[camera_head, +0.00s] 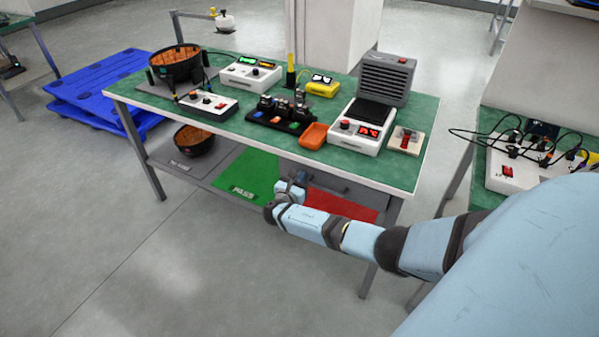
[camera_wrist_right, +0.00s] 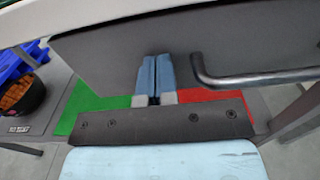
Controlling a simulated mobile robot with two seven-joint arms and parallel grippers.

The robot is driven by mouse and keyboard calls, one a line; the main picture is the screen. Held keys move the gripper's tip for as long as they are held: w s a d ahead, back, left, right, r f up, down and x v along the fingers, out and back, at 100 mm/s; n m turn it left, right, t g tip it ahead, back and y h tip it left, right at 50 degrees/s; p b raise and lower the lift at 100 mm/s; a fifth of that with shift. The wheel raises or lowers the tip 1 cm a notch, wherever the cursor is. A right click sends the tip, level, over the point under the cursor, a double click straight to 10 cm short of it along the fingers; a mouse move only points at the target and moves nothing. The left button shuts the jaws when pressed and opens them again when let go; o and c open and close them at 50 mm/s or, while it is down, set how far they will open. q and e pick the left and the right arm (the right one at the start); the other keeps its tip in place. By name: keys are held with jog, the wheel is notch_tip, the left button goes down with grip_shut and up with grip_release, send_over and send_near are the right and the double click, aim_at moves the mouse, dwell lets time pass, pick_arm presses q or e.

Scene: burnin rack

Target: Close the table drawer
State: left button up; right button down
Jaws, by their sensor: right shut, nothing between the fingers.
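The table drawer (camera_head: 325,178) is under the front edge of the green-topped table (camera_head: 230,131), partly hidden by my right gripper in the head view. In the right wrist view its grey front (camera_wrist_right: 110,62) spans the upper part, with a dark bar handle (camera_wrist_right: 255,79) to the right of the fingers. My right gripper (camera_head: 292,182) is shut and empty at the drawer front; its blue fingers (camera_wrist_right: 154,75) point at the panel, left of the handle. I cannot tell if they touch it, or how far out the drawer stands. My left gripper is not in view.
A lower shelf carries a green PASS mat (camera_head: 248,176), a red mat (camera_head: 340,205) and a dark bowl (camera_head: 195,141). Devices and an orange tray (camera_head: 313,136) stand on the tabletop. Another bench (camera_head: 484,190) stands at right. The floor in front is clear.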

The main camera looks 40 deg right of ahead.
jog(key=shift+w+d+r, duration=0.2)
jog(key=shift+d+r, duration=0.15)
jog(key=shift+d, duration=0.1)
pick_arm(q)
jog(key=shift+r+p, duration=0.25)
jog(key=shift+p, duration=0.55)
pick_arm(e)
jog(key=v, duration=1.4)
jog(key=shift+a+f, duration=0.35)
jog(key=shift+a, duration=0.05)
jog(key=shift+s, duration=0.15)
